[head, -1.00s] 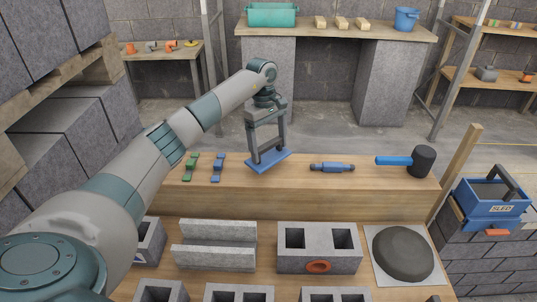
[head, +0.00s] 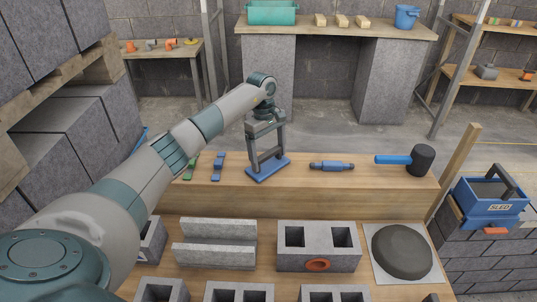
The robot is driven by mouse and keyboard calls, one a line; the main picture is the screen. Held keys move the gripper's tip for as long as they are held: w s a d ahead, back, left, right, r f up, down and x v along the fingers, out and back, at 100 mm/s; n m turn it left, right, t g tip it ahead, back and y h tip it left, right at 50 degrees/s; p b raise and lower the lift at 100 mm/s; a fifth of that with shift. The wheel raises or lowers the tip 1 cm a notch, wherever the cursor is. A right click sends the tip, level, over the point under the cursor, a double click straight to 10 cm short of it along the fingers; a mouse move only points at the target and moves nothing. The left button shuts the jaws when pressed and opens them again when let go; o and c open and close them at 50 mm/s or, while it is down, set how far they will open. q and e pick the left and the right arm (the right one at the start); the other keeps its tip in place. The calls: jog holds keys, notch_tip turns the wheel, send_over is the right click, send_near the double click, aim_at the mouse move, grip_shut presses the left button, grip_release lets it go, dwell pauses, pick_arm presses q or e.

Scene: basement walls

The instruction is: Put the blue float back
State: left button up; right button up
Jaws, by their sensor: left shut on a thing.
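The blue float (head: 268,169) is a flat blue plate with a dark grey upright frame handle. It is at the wooden shelf board (head: 310,203) behind the blocks, between a small blue tool and a blue jointer. My left gripper (head: 266,128) is above it, shut on the top of its handle. The plate looks level and at or very close to the board's top; I cannot tell whether it touches. My right gripper is not in view.
On the same board are green (head: 190,167) and blue (head: 217,167) small tools, a blue jointer (head: 332,166) and a mallet (head: 422,161). Grey blocks (head: 318,258) and a mortar mound (head: 402,251) are in front. A blue SLED box (head: 492,201) stands at right.

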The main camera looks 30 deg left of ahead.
aim_at(268, 152)
pick_arm(q)
jog(key=shift+f, duration=0.1)
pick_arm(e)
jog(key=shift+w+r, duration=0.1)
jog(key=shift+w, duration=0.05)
pick_arm(q)
jog(key=o, duration=1)
jog(key=shift+o, duration=0.2)
jog(key=shift+w+a+r, duration=0.1)
jog(key=shift+a+r, duration=0.05)
jog(key=shift+r, duration=0.75)
notch_tip(268, 152, up, 3)
jog(key=shift+a+f+b, duration=0.1)
jog(key=shift+a+b, duration=0.05)
jog(key=shift+b, duration=0.3)
notch_tip(268, 152, up, 8)
jog(key=shift+a+f+b, duration=0.2)
jog(key=shift+a+b, duration=0.2)
jog(key=shift+b, duration=0.05)
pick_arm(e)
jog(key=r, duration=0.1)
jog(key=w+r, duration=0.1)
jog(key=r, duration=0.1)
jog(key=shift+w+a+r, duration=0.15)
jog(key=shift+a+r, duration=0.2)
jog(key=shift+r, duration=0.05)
pick_arm(q)
jog(key=shift+w, duration=0.1)
